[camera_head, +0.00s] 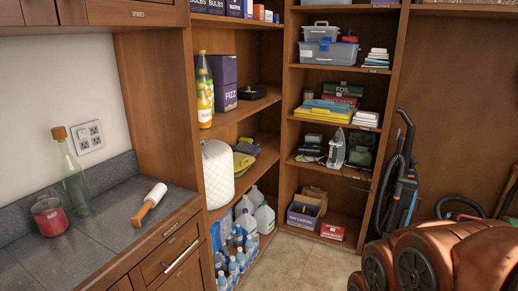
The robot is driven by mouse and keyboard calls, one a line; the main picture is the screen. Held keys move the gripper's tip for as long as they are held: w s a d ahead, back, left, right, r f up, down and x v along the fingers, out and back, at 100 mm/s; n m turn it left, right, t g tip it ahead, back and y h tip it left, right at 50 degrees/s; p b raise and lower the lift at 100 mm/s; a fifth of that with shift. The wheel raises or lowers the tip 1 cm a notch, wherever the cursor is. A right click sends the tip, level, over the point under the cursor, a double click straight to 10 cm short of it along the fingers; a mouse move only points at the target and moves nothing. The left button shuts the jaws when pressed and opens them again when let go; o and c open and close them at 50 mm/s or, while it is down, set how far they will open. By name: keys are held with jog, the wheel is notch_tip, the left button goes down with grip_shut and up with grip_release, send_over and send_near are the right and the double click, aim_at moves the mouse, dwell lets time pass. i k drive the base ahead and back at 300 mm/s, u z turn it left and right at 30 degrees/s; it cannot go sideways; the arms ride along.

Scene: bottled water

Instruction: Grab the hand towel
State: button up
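Two small stacks of folded pale cloth stand on the back shelving. One stack of folded cloths (377,57) is on the upper shelf at its right end, white with some dark bands. The other stack of folded white cloths (366,118) is on the shelf below, beside yellow and blue flat items. I cannot tell which of them is the hand towel. Both stacks look untouched. My gripper is not in view.
An iron (337,149) stands below the cloths. A vacuum cleaner (401,185) leans at right. Tile floor (285,262) is clear mid-front.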

aim_at(338, 107)
jog(key=z, duration=0.25)
jog(key=i, duration=1.55)
jog(key=z, duration=0.6)
jog(key=i, duration=0.9)
jog(key=u, duration=0.35)
jog(key=i, duration=1.25)
jog(key=u, duration=0.8)
